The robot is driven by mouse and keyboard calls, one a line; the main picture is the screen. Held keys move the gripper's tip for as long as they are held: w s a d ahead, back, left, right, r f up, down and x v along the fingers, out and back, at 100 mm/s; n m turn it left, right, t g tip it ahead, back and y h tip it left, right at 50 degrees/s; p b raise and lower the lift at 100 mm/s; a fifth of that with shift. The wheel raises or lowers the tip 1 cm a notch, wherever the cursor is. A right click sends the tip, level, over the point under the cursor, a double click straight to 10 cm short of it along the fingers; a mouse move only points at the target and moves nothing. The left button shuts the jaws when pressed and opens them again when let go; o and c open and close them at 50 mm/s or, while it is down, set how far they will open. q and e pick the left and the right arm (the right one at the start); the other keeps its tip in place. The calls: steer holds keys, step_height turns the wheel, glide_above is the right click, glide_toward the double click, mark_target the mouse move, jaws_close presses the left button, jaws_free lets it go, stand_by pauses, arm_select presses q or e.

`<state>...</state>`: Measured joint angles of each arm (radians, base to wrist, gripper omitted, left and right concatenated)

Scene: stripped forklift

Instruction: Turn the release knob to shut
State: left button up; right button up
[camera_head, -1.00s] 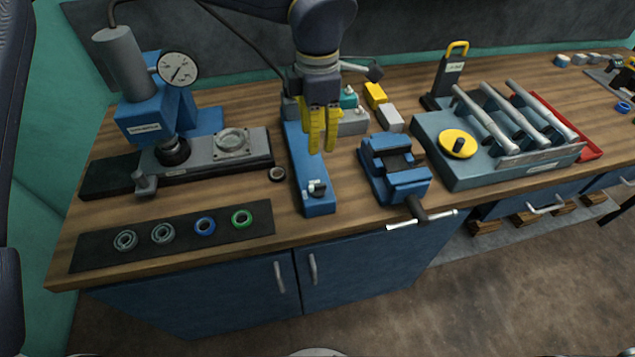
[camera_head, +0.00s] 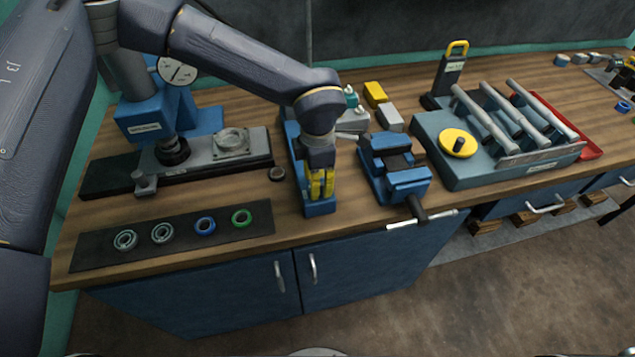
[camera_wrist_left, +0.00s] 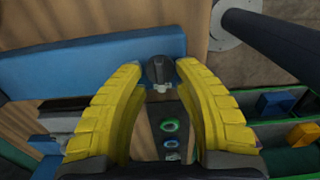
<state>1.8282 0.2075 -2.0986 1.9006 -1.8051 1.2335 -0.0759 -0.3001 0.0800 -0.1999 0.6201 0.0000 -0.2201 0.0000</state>
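The release knob, which I take to be the small dark knob (camera_wrist_left: 160,70) with a pale piece beside it, sits by the edge of a blue block (camera_wrist_left: 90,68) in the left wrist view. In the head view my fingers hide it at the front end of the long blue block (camera_head: 318,209). My left gripper (camera_head: 322,190) points down over that front end. Its yellow fingers (camera_wrist_left: 162,68) are apart, with tips on either side of the knob. I cannot tell whether they touch it. My right gripper is in neither view.
A blue vise (camera_head: 398,180) stands just right of the block, its handle (camera_head: 420,218) past the bench edge. A dark mat (camera_head: 95,252) with several rings lies at front left. A press with a dial (camera_head: 178,70) stands behind. A yellow-disc fixture (camera_head: 458,143) is further right.

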arm_select(q)
steer(key=shift+f, duration=0.35)
steer(key=shift+c, duration=0.3)
jaws_close()
